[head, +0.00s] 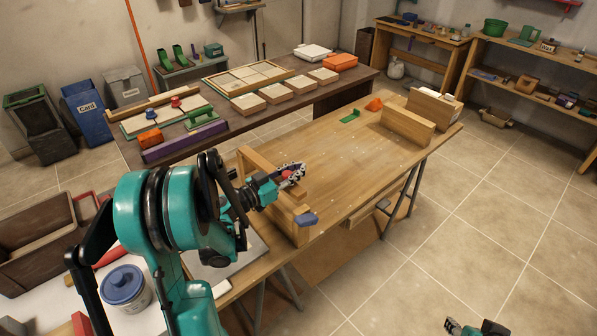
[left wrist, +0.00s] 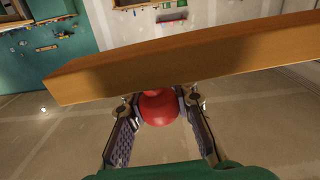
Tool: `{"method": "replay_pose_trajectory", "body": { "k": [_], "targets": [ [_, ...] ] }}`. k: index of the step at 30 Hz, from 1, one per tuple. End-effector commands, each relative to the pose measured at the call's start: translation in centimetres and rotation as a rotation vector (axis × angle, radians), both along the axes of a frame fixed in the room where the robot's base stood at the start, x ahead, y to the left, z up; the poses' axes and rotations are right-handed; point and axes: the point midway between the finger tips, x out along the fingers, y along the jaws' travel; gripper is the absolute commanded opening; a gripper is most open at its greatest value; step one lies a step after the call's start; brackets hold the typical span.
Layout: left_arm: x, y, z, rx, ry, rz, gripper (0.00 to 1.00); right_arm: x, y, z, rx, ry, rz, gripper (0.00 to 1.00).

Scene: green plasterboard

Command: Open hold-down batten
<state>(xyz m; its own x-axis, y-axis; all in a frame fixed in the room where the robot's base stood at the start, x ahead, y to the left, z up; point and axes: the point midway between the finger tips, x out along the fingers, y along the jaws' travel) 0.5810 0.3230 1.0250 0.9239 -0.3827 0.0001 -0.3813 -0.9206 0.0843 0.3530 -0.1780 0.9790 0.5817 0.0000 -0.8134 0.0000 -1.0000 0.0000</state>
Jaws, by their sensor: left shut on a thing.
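The hold-down batten appears to be the long wooden bar (left wrist: 190,55) that crosses the left wrist view. A round red knob (left wrist: 158,110) shows at its near edge. My left gripper (head: 291,173) is shut on this knob, with one finger on each side of it. In the head view the gripper is above the near part of the wooden bench (head: 335,160), and only a little red shows between the fingers. A wooden fixture (head: 289,222) with a blue knob (head: 306,219) stands just below it. My right gripper (head: 462,328) is partly visible at the bottom edge; its fingers are unclear.
A wooden block (head: 408,125), an orange piece (head: 374,104) and a green piece (head: 350,115) are on the far bench end. A dark table (head: 245,122) with trays stands behind. The tiled floor (head: 480,215) at right is clear.

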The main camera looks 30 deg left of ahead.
Motion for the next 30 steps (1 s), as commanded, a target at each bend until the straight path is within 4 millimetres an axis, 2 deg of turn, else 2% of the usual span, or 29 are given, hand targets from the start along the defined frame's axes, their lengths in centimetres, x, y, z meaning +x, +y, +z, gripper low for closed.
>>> {"method": "replay_pose_trajectory", "body": {
  "k": [1, 8, 14, 21, 30],
  "targets": [
    [0.1, 0.2, 1.2, -0.026, 0.011, 0.001, 0.0, 0.0, 0.0, 0.9, 0.0, 0.0, 0.0, 0.4],
    [0.7, 1.8, 5.8, -0.197, 0.081, 0.001, 0.0, 0.0, 0.0, 3.8, 0.0, 0.0, 0.0, 0.4],
    [1.7, 4.1, 9.8, -0.374, 0.154, 0.002, 0.0, 0.0, 0.0, 6.2, 0.0, 0.0, 0.0, 0.4],
    [3.2, 7.8, 13.7, -0.584, 0.241, 0.001, 0.0, 0.0, 0.0, 8.4, 0.0, 0.0, 0.0, 0.4],
    [5.5, 13.4, 17.1, -0.848, 0.349, 0.001, 0.0, 0.0, 0.0, 10.2, 0.0, 0.0, 0.0, 0.4]
  ]
}}
